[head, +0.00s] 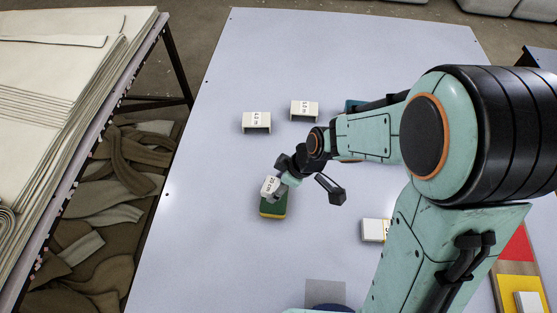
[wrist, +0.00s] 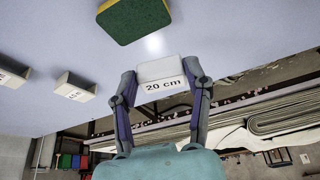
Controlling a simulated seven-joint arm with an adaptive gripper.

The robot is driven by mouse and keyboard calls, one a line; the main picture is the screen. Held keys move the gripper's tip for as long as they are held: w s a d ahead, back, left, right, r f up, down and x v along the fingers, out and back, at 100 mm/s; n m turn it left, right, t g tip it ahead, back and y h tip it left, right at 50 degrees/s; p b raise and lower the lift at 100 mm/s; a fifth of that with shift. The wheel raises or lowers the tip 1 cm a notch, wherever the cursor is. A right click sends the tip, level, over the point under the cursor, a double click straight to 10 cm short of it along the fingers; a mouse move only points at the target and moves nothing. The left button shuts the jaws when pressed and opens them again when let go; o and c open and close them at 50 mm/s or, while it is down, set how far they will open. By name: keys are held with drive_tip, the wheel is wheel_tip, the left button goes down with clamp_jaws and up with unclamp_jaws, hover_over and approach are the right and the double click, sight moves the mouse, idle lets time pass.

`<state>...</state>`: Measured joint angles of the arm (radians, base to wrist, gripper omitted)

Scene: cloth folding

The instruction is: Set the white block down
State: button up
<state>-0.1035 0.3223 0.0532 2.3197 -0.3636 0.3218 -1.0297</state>
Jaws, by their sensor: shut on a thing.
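The white block (head: 269,186), labelled "20 cm", is in my gripper (head: 279,187). In the wrist view the two fingers (wrist: 160,88) are shut on the short ends of the white block (wrist: 164,70), with its label facing the camera. A green sponge-like block with a yellow layer (head: 272,208) lies on the table right by it in the head view, partly covered by my gripper and the white block. In the wrist view this green block (wrist: 135,18) shows apart from the white block. The gap between the white block and the table cannot be told.
Two white bridge-shaped pieces (head: 256,121) (head: 304,109) stand farther back on the pale table (head: 215,150). Another white block (head: 374,230) lies beside my arm. A red and yellow board (head: 518,285) is at right. A rack of pale cloth (head: 60,70) stands left. The table's left part is clear.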

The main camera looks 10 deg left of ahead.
drive_tip(key=w+d+m, duration=0.2)
drive_tip(key=d, duration=0.2)
drive_tip(key=shift+t, duration=0.3)
drive_tip(key=w+a+f, duration=0.1)
drive_tip(key=w+f, duration=0.1)
drive_tip(key=w, duration=0.2)
drive_tip(key=w+a+f, duration=0.1)
drive_tip(key=w+f, duration=0.2)
drive_tip(key=w+a+f, duration=0.1)
drive_tip(key=w+f, duration=0.2)
drive_tip(key=w, duration=0.1)
drive_tip(key=shift+w+a, duration=0.15)
drive_tip(key=shift+w, duration=0.15)
drive_tip(key=shift+w+a+f, duration=0.1)
drive_tip(key=shift+w+f, duration=0.15)
drive_tip(key=shift+w+a+f, duration=0.1)
drive_tip(key=shift+w+f, duration=0.1)
drive_tip(key=shift+f, duration=0.75)
drive_tip(key=shift+w+f, duration=0.15)
drive_tip(key=shift+f, duration=0.8)
drive_tip(key=shift+f, duration=0.1)
drive_tip(key=o, duration=0.9)
drive_tip(key=shift+o, duration=0.2)
